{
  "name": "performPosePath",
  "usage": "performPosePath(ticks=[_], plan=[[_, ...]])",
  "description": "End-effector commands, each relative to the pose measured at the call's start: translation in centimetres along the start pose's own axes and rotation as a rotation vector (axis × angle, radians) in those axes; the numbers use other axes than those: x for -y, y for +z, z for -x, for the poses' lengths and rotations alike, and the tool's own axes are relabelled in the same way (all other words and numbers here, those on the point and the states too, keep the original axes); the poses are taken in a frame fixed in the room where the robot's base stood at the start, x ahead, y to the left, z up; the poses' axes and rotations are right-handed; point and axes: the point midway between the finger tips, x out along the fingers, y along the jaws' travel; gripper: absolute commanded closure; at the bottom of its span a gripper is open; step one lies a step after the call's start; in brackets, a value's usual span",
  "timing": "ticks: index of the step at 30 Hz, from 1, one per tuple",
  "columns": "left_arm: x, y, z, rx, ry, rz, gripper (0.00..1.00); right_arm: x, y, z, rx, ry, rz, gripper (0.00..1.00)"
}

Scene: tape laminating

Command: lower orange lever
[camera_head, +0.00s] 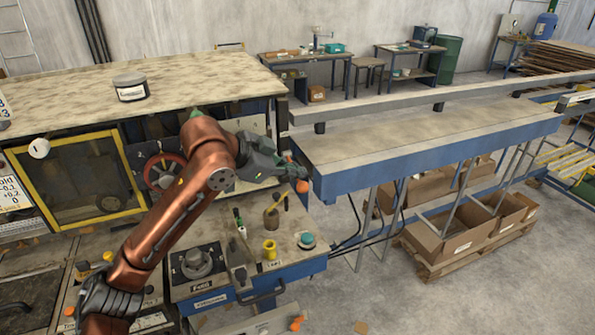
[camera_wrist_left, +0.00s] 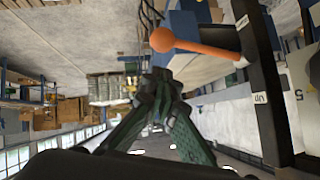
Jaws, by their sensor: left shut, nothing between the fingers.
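The orange lever (camera_wrist_left: 205,48) shows in the left wrist view as a round orange knob on a straight orange rod, fixed at a dark upright post. In the head view an orange knob (camera_head: 302,186) shows just below my left gripper (camera_head: 300,171), and a smaller orange part shows just above it; the fingers hide what lies between. My left gripper is shut and empty at the right end of the machine. In the left wrist view its green fingertips (camera_wrist_left: 160,76) meet just below the knob; I cannot tell if they touch it. My right gripper is not in view.
A long blue-edged table (camera_head: 425,135) stands just right of the gripper. Below is a panel with a yellow knob (camera_head: 269,249), a teal button (camera_head: 307,240) and a grey dial (camera_head: 197,262). A dark jar (camera_head: 131,90) stands on the machine top. Cardboard boxes (camera_head: 440,237) lie on a pallet at the right.

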Motion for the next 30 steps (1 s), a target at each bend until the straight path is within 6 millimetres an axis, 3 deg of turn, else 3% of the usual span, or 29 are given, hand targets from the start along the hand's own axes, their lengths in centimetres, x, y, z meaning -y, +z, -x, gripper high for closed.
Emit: performPosePath(ticks=[7,20,25,30], plan=[[-0.2,0.0,0.1,0.0,-0.024,-0.03,1.0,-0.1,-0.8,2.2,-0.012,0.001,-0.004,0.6],[-0.3,0.4,0.1,0.0,-0.026,-0.031,1.0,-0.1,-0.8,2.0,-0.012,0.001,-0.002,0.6],[-0.3,0.4,2.4,0.0,-0.028,-0.033,1.0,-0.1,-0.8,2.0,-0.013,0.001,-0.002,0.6],[-0.3,0.4,6.0,0.0,-0.029,-0.032,1.0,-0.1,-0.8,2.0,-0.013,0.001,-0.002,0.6]])
